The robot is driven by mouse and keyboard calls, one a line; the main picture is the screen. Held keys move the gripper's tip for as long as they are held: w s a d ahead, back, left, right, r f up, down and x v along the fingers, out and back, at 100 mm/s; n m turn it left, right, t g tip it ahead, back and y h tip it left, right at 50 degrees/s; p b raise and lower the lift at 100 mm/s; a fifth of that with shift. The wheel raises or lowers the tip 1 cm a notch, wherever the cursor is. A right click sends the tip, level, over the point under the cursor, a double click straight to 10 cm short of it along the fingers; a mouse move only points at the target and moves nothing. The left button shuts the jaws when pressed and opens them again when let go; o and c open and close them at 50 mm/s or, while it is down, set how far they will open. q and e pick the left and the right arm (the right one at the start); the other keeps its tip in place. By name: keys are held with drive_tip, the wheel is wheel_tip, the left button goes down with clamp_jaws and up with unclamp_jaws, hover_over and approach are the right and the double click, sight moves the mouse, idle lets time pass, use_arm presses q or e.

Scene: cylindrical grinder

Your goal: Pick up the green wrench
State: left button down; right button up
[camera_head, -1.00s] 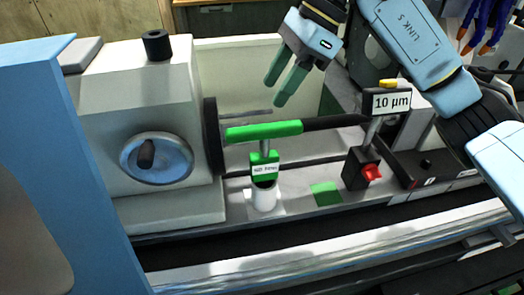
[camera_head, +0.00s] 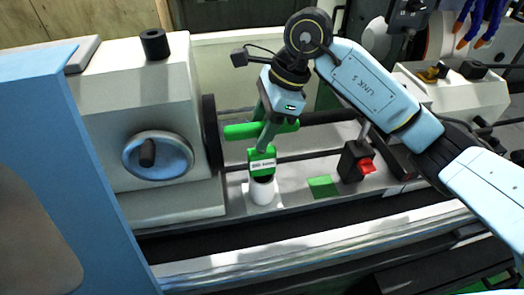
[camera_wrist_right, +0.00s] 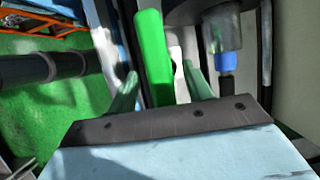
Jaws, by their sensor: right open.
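The green wrench shows as a horizontal green handle (camera_head: 238,131) above a stem with a labelled green block (camera_head: 262,163). Its lower end stands in a white cup-like holder (camera_head: 263,191) on the machine bed. My right gripper (camera_head: 263,135) is open and reaches down from above at the wrench, hiding the middle of the handle. In the right wrist view, a green bar (camera_wrist_right: 153,55) lies between the two green fingers, with the gripper (camera_wrist_right: 163,85) open around it. Whether the fingers touch it, I cannot tell. My left gripper is not in view.
The grinder's headstock with a handwheel (camera_head: 157,157) stands at the left. A black block with a red switch (camera_head: 354,162) is to the right, near a green square (camera_head: 322,187) on the bed. A blue panel (camera_head: 55,130) fills the left edge.

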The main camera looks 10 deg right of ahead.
drive_tip(key=shift+x, duration=0.9)
drive_tip(key=shift+c, duration=0.3)
clamp_jaws()
drive_tip(key=shift+w+r, duration=0.1)
drive_tip(key=shift+r, duration=0.05)
